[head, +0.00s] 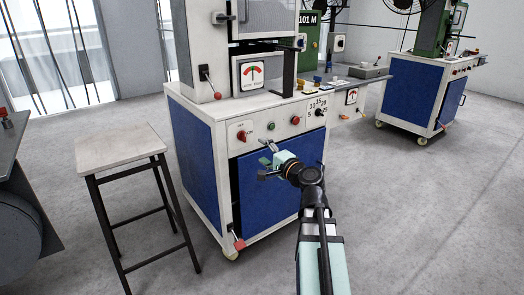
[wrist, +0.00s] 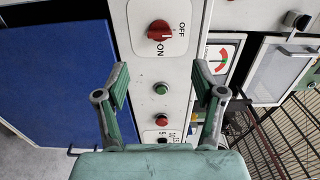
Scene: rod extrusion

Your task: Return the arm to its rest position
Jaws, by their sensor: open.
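My gripper (head: 267,159) is in front of the blue-and-white machine in the head view, below the control panel, with my arm reaching up from the bottom. In the wrist view my gripper (wrist: 162,84) is open, its two green fingers spread apart with nothing between them. Behind the fingers is the machine's panel, with a red OFF/ON knob (wrist: 160,31) and a green button (wrist: 161,88). The red knob also shows in the head view (head: 242,135). The gripper appears apart from the panel, though the exact gap cannot be told.
The machine (head: 204,182) stands ahead, with a red-tipped lever (head: 239,243) low on its front. A stool (head: 120,147) stands to its left. A dark-topped table (head: 10,140) is at the left edge. Another blue machine (head: 405,90) is at the back right. The right floor is clear.

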